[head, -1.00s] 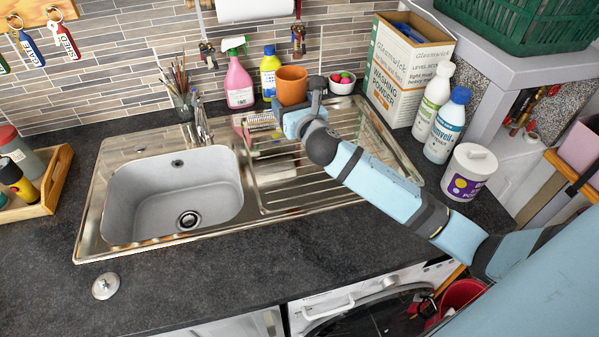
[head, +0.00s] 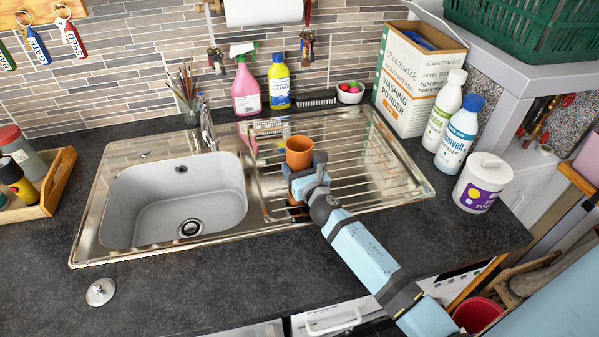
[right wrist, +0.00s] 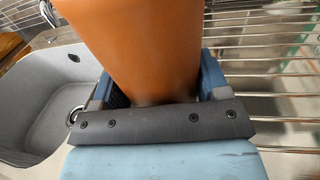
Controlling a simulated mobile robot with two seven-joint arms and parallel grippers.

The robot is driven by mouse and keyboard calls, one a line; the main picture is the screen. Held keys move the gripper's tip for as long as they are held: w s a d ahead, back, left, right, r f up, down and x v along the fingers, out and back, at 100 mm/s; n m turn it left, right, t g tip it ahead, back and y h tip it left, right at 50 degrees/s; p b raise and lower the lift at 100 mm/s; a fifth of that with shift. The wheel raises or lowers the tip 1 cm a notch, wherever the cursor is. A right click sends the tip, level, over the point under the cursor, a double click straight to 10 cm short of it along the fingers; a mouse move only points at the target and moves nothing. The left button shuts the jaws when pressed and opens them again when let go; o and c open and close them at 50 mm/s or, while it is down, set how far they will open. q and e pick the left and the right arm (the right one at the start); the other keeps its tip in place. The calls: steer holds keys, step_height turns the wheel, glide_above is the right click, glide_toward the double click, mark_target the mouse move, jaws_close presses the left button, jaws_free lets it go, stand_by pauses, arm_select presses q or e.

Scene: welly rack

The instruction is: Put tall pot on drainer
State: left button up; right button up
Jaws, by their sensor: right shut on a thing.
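The tall pot (head: 299,150) is an orange-brown terracotta pot, upright over the left part of the metal drainer (head: 375,160). My right gripper (head: 305,178) is shut on the pot, and its arm reaches in from the lower right. In the right wrist view the pot (right wrist: 140,40) stands between the two blue fingers and fills the middle. The pot's base is hidden there, so I cannot tell whether it touches the drainer. My left gripper is not in view.
The sink bowl (head: 175,200) lies left of the drainer. Behind stand a pink spray bottle (head: 245,92), a yellow bottle (head: 279,85) and a small white bowl (head: 349,93). A washing powder box (head: 408,85), bottles and a white tub (head: 483,182) line the right. The drainer's right half is clear.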

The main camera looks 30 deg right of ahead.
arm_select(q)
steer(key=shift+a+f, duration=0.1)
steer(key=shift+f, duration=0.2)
arm_select(e)
steer(key=shift+f, duration=0.35)
steer(key=shift+f, duration=0.2)
steer(key=o, duration=1)
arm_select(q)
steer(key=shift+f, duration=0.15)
arm_select(e)
steer(key=shift+r, duration=0.2)
steer(key=shift+s+f, duration=0.1)
steer(key=shift+s, duration=0.25)
arm_select(q)
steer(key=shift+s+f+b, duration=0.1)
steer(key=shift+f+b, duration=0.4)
steer(key=shift+b, duration=0.1)
arm_select(e)
steer(key=s, duration=0.7)
steer(key=s+a, duration=0.1)
steer(key=s, duration=0.3)
steer(key=shift+s+a, duration=0.1)
steer(key=shift+s, duration=0.05)
